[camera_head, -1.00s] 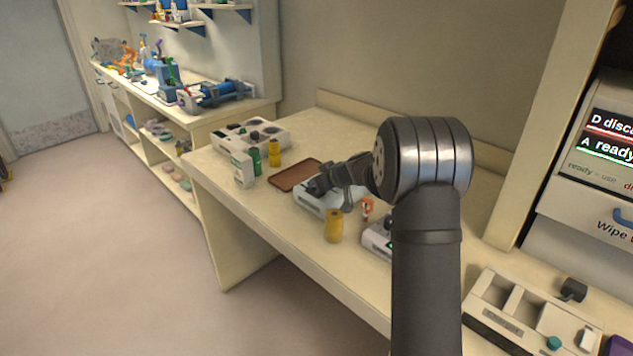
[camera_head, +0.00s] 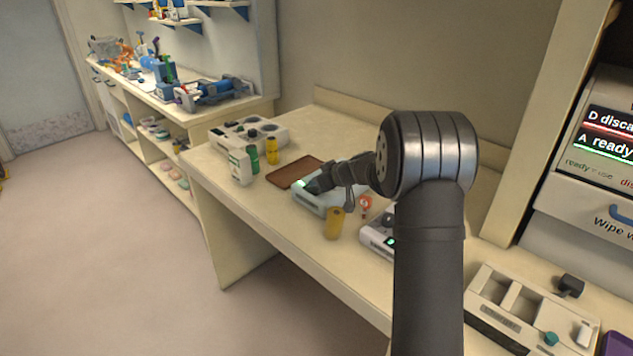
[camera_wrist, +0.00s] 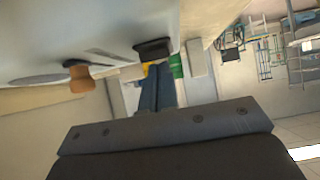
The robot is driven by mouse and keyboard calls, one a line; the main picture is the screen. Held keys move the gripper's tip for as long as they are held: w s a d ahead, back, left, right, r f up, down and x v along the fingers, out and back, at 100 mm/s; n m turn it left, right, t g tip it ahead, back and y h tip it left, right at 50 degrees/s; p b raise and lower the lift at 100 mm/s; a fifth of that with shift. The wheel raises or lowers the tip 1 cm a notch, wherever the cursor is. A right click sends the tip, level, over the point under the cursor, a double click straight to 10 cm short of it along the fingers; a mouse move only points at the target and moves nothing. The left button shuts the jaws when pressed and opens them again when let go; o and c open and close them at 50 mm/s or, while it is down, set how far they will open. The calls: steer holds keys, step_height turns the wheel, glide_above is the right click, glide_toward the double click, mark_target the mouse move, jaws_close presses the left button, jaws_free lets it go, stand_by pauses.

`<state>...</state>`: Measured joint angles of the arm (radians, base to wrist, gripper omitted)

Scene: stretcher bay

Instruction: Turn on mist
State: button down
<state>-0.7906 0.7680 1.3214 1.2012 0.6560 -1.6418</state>
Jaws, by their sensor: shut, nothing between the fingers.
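A pale blue-white device (camera_head: 312,200) stands on the bench, partly hidden by my gripper; I cannot read any label on it. A small green light (camera_head: 302,184) glows at its left end, near the fingertips. My gripper (camera_head: 316,186) is shut and empty, low over the device's top. In the wrist view, my closed fingers (camera_wrist: 157,88) point toward a black block-shaped control (camera_wrist: 153,49) on the pale casing (camera_wrist: 70,35). An orange-brown knob (camera_wrist: 80,78) sticks out of the same casing. I cannot tell whether the fingers touch the control.
A brown tray (camera_head: 294,172), a white box (camera_head: 240,167), green (camera_head: 254,160) and yellow (camera_head: 272,151) bottles stand left of the device. A yellow cylinder (camera_head: 334,223), an orange-and-white item (camera_head: 364,205) and another device (camera_head: 378,234) stand close in front and right.

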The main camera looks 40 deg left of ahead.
steer(key=r, duration=0.4)
steer(key=shift+a, duration=0.35)
steer(key=d+r, duration=0.6)
steer(key=r, duration=0.2)
steer(key=shift+a, duration=0.1)
steer(key=a+f, duration=0.1)
steer(key=f, duration=0.1)
steer(key=a+f, duration=0.2)
steer(key=f, duration=0.1)
steer(key=a+f, duration=0.2)
steer(key=shift+a+f, duration=0.1)
steer(key=shift+f, duration=0.05)
steer(key=v, duration=0.7)
steer(key=shift+d, duration=0.2)
